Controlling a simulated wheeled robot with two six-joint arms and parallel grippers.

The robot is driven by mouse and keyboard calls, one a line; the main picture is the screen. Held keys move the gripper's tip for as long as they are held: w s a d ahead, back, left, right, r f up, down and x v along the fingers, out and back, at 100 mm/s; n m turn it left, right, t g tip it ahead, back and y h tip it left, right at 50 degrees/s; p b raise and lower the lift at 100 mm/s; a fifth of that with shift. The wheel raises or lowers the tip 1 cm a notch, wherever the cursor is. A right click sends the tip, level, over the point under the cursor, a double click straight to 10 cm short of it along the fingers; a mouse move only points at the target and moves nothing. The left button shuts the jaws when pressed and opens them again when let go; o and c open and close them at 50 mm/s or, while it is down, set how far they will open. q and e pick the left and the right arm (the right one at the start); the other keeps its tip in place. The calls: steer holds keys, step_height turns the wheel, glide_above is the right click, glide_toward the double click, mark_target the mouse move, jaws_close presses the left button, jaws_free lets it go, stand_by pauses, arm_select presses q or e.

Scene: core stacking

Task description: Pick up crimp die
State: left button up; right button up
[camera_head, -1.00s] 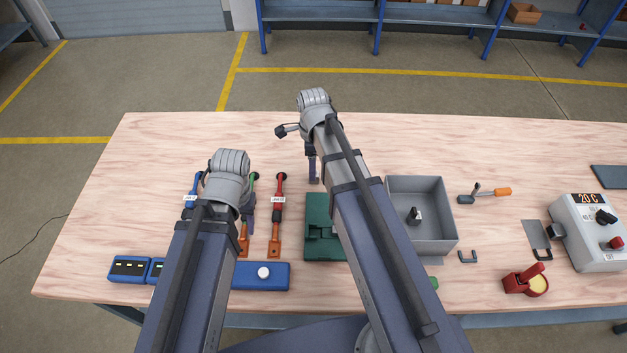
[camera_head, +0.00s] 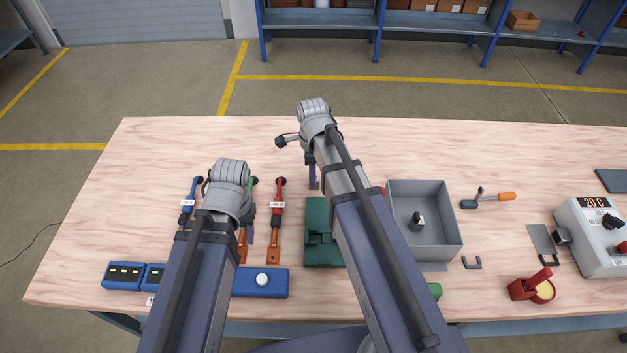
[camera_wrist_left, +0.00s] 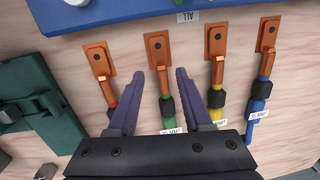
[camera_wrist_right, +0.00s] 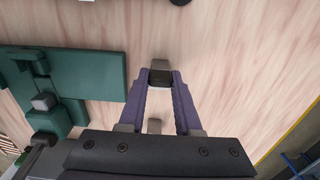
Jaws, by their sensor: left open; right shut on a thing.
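My right gripper (camera_head: 314,180) is over the back middle of the table, behind the green fixture (camera_head: 318,247). In the right wrist view its fingers (camera_wrist_right: 160,88) are shut on a small dark-and-grey block (camera_wrist_right: 160,74), which I take to be the crimp die. In the head view the block is too small to make out clearly. My left gripper (camera_head: 248,228) is open.
A grey tray (camera_head: 452,212) holding a small grey-and-black piece (camera_head: 417,222) stands right of my right arm. A blue block with a white knob (camera_head: 262,281) lies at the front. A heater box (camera_head: 590,240) stands far right. The back left of the table is clear.

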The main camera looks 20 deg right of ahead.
jaws_close()
arm_select(q)
step_height(320, 180, up, 10)
steer(key=p, duration=1)
arm_select(e)
step_height(320, 180, up, 10)
